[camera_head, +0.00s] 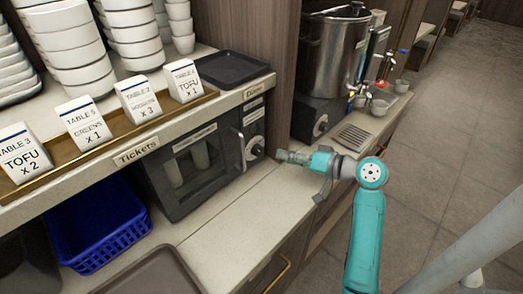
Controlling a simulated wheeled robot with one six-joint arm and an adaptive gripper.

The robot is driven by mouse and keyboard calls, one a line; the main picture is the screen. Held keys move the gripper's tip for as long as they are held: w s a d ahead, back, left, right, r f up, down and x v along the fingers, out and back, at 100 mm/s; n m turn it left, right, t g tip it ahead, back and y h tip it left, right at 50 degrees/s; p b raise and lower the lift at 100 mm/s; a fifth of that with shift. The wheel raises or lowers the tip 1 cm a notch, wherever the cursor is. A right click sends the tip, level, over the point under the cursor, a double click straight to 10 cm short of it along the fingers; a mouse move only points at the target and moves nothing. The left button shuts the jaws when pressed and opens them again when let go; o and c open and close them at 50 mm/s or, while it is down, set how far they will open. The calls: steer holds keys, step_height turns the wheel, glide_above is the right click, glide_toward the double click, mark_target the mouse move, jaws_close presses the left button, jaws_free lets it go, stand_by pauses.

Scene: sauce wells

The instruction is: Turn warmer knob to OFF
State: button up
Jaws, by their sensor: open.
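The warmer (166,185) is a dark box with a glass door under the shelf, and pale upright shapes show behind the glass. Its black knob (256,150) sits on a pale dial on the right part of the front, beside the door handle (240,150). The knob is too small to read its setting. My gripper (302,172) is open and empty, over the counter just right of the knob. One finger points left toward the knob, with a small gap seeming to lie between them. The other finger hangs lower and nearer.
A steel pot (333,55) stands on a dark base with its own dial (321,125), behind my gripper. A shelf with ticket cards (88,122) overhangs the warmer. A blue basket (100,235) and tray (152,272) lie left. The counter (235,215) before the warmer is clear.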

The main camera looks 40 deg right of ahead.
mark_target(260, 152)
steer(key=x, duration=0.9)
steer(key=c, duration=1.1)
steer(key=shift+c, duration=0.2)
steer(key=shift+a+n+h, duration=0.15)
steer(key=shift+n+h, duration=0.95)
steer(key=shift+n, duration=0.9)
